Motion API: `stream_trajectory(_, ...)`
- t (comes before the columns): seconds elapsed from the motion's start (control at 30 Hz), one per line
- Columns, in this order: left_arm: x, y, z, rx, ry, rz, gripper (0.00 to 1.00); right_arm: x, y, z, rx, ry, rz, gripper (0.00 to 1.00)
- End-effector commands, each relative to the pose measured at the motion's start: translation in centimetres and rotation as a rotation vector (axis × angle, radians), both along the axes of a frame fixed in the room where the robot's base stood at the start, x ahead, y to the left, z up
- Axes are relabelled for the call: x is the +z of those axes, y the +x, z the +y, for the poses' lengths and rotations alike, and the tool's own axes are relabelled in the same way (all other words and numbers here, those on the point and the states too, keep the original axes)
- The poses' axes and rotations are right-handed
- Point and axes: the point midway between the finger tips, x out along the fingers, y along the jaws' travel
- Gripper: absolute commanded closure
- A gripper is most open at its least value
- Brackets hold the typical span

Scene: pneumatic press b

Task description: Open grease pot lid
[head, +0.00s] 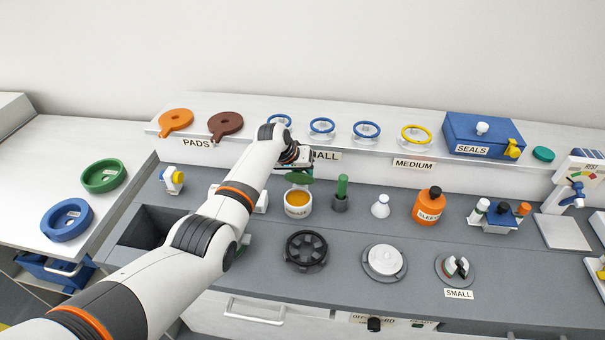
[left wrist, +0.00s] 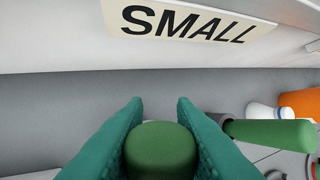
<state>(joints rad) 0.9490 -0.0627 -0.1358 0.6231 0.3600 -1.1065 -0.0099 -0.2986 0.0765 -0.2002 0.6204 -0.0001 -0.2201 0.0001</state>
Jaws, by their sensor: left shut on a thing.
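The grease pot (head: 298,209) is a small white pot on the grey bench in the head view, with its label at the front. Its mouth is uncovered and shows yellow-orange grease (head: 298,197). The dark green lid (head: 298,178) is off the pot, just above and behind its rim. My left gripper (head: 306,170) is shut on the lid. In the left wrist view its teal fingers (left wrist: 160,120) clasp a rounded green knob (left wrist: 160,150). The lid's disc is hidden in that view. My right gripper is not in view.
A green-handled tool in a grey holder (head: 341,193) stands just right of the pot. A white cone-shaped piece (head: 380,206) and an orange bottle (head: 428,206) stand farther right. A black handwheel (head: 306,251) lies in front. The raised shelf (head: 350,150) with rings is behind.

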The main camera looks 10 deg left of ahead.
Motion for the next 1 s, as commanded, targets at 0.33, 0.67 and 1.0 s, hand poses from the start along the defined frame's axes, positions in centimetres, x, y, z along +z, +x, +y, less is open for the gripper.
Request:
stream_trajectory(0.33, -0.13, -0.04, -0.07, 0.000, -0.002, 0.071, 1.00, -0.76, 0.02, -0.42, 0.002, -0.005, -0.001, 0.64)
stream_trajectory(0.67, -0.16, -0.08, -0.07, 0.001, -0.001, 0.074, 1.00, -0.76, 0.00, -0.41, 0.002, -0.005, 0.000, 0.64)
stream_trajectory(1.0, -0.12, -0.05, -0.05, 0.000, -0.001, 0.073, 0.54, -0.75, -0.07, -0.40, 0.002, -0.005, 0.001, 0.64)
